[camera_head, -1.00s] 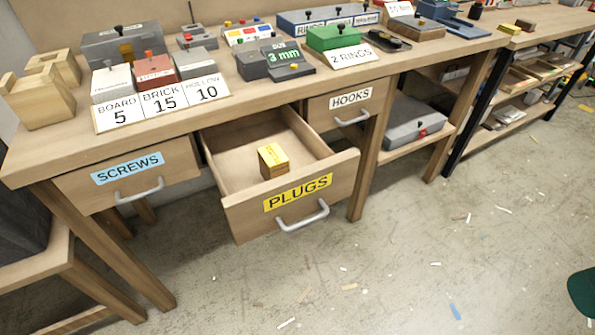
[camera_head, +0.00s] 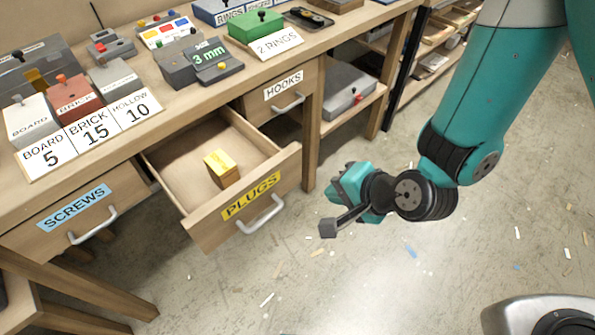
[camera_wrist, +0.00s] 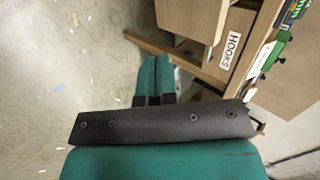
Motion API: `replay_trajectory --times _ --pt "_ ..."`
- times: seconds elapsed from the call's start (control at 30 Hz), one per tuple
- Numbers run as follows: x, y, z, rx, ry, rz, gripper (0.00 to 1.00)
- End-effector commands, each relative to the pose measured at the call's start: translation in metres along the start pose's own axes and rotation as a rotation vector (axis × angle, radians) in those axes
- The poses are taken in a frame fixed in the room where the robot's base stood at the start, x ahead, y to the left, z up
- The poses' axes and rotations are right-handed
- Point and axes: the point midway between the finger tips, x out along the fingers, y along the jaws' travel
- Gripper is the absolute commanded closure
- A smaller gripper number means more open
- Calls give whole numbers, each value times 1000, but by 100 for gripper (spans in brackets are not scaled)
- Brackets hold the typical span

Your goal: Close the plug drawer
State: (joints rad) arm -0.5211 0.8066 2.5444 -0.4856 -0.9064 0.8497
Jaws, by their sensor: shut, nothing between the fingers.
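The plug drawer (camera_head: 200,228) stands pulled out from the bench, with a yellow PLUGS label (camera_head: 251,197) and a grey bar handle (camera_head: 262,214) on its front. A small yellow-topped wooden box (camera_head: 222,169) sits inside it. My gripper (camera_head: 329,228) is to the right of the drawer front, apart from it, over the floor. In the wrist view my gripper's teal fingers (camera_wrist: 154,72) lie side by side, shut with nothing between them. A wooden drawer front at the top of the wrist view shows only in part.
The closed screws drawer (camera_head: 75,213) is at the left and the closed hooks drawer (camera_head: 281,90) is right of the plug drawer. A bench leg (camera_head: 312,130) stands behind my gripper. The benchtop holds boxes and number cards. The floor in front is clear except for small scraps.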

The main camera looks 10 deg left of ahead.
Motion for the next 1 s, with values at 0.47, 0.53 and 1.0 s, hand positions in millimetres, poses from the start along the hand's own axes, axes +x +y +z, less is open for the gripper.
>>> replay_trajectory --times 0.47,0.53,1.0 --pt "24 16 -1 71 40 -31 100" --pt "28 16 -1 71 39 -30 100" --pt "69 12 -5 78 50 -21 100"
